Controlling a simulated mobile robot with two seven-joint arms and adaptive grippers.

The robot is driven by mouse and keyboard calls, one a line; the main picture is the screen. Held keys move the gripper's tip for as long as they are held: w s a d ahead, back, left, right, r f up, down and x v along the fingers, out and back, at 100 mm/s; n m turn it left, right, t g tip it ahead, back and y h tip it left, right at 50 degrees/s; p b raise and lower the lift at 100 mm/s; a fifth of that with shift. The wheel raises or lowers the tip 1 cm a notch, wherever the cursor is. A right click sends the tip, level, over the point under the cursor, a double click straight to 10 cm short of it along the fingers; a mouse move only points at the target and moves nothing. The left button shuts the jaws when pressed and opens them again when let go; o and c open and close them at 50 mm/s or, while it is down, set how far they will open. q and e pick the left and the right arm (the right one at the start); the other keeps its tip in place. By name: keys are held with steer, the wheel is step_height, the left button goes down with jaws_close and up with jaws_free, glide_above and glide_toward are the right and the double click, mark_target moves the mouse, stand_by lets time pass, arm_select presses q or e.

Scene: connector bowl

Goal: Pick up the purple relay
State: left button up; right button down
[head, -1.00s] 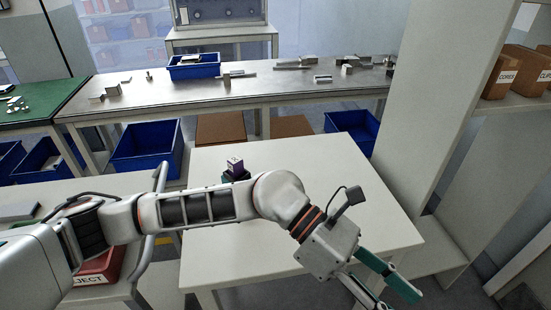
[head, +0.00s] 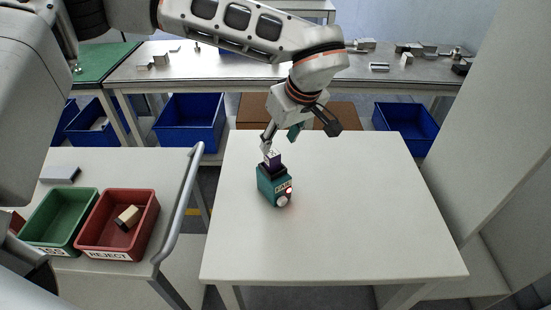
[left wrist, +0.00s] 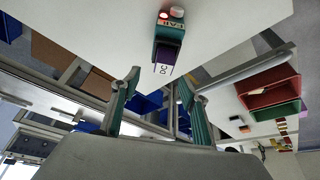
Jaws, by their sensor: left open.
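The purple relay (head: 274,160) sits upright in the top of a teal tester block (head: 271,187) on the white table. The block has a red light and a pale round button on its front. My left gripper (head: 280,137) is open and empty, just above and behind the relay, with one finger close to its top. In the left wrist view the relay (left wrist: 166,52) and tester block (left wrist: 169,29) show beyond the open fingers of my left gripper (left wrist: 164,86). I cannot tell whether a finger touches the relay. My right gripper is not in view.
The white table (head: 370,220) is otherwise clear. A green bin (head: 57,196) and a red REJECT bin (head: 147,222) with a beige block inside stand on the cart at left, beside a grey rail (head: 182,205). A workbench (head: 225,72) with metal parts is behind.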

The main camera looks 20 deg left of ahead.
mark_target(273, 154)
arm_select(q)
steer(key=x, duration=0.4)
steer(key=s+x, duration=0.1)
steer(key=x, duration=0.1)
steer(key=shift+w+a+f, duration=0.1)
steer(key=shift+a+f, duration=0.05)
steer(key=shift+f, duration=0.1)
steer(key=shift+w+a+f, duration=0.1)
steer(key=shift+w+f, duration=0.1)
steer(key=shift+f, duration=0.2)
steer(key=c, duration=1.2)
